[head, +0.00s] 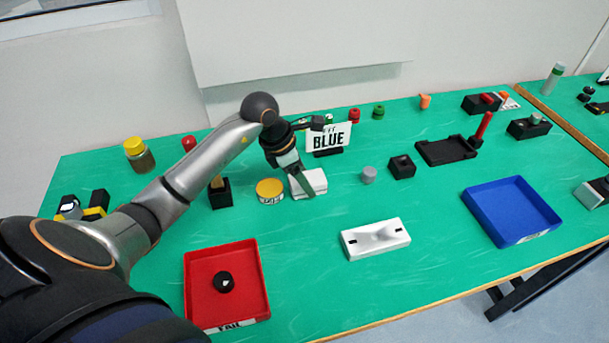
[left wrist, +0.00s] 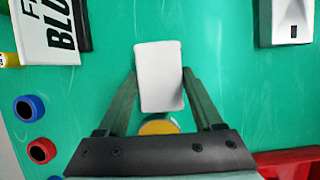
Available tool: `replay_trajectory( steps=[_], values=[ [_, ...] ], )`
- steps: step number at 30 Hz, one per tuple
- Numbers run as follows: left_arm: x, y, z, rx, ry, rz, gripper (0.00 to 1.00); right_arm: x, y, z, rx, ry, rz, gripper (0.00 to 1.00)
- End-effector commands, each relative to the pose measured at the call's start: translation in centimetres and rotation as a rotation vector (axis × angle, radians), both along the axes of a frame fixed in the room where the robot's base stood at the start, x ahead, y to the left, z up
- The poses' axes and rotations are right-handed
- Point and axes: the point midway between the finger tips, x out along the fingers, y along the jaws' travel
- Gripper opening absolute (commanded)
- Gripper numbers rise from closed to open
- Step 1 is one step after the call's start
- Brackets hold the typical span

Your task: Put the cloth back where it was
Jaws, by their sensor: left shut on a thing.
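The cloth (head: 312,183) looks like a small white folded pad. In the head view it is at my left gripper (head: 301,178), in front of the BLUE sign and right of a yellow-lidded round tin. In the left wrist view the white cloth (left wrist: 160,75) lies between the two fingers of my left gripper (left wrist: 159,88), which is shut on it. I cannot tell whether the cloth touches the table. My right gripper is not in view.
The yellow-lidded tin (head: 269,189) stands close left of the cloth. The BLUE sign (head: 328,138) is behind it. A white fixture (head: 376,239), a red tray (head: 259,278) and a blue tray (head: 477,212) lie nearer the front. Green table is clear between them.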

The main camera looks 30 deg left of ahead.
Motion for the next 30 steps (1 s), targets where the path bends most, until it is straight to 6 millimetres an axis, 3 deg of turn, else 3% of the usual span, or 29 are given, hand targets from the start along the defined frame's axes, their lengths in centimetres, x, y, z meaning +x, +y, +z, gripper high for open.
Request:
replay_trajectory(
  steps=[10, 11, 18, 30],
  values=[
    [0.05, 0.06, -0.45, 0.002, -0.003, 0.0, 0.16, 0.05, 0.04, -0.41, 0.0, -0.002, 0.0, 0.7],
    [0.05, 0.05, -0.43, 0.002, -0.003, 0.0, 0.69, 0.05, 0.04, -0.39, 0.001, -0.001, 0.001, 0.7],
    [0.03, 0.04, -0.32, 0.001, -0.002, 0.001, 0.96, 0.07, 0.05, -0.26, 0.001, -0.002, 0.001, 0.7],
    [-0.07, 0.21, 0.53, 0.002, -0.003, 0.002, 0.98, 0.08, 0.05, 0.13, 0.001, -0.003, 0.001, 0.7]
  ],
)
